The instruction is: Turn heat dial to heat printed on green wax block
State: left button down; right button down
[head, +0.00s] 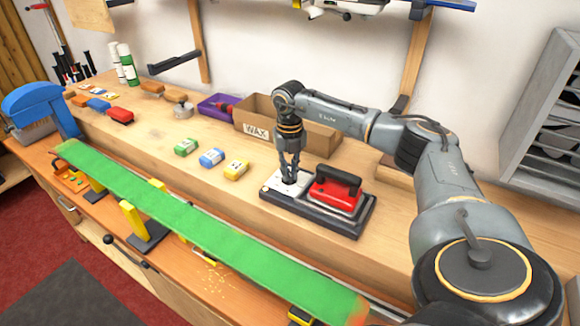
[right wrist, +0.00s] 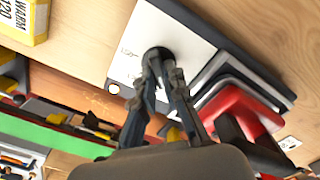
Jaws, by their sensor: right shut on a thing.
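My right gripper (head: 288,178) is shut on the black heat dial, pointing down at the white panel (head: 273,184) of the dark base. In the right wrist view, the gripper (right wrist: 160,68) has its fingertips at the round dial (right wrist: 158,52). Marks stand on the white plate beside it, too small to read surely, and the dial's pointer is hidden. The green wax block (head: 187,147) stands on the bench to the left, its print too small to read. A blue block (head: 211,158) and a yellow block (head: 236,169) stand beside it. My left gripper is not in view.
A red iron (head: 335,190) with a black handle sits on the base, close right of the gripper. A cardboard WAX box (head: 257,132) stands behind. A long green ski (head: 190,222) lies along the front. Bare bench lies between the blocks and ski.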

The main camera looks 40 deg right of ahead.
jog(key=m, duration=0.3)
jog(key=shift+w+r+m+p, duration=0.1)
jog(key=shift+r+m+p, duration=0.05)
jog(key=shift+m+p, duration=0.25)
jog(key=m+p, duration=0.1)
jog(key=m, duration=0.3)
jog(key=shift+a+m, duration=0.1)
jog(key=shift+m, duration=0.2)
jog(key=m+p, duration=0.1)
jog(key=m, duration=0.3)
jog(key=shift+w, duration=0.15)
jog(key=shift+m+p, duration=0.55)
jog(key=shift+m, duration=0.95)
jog(key=c, duration=1.4)
grip_release()
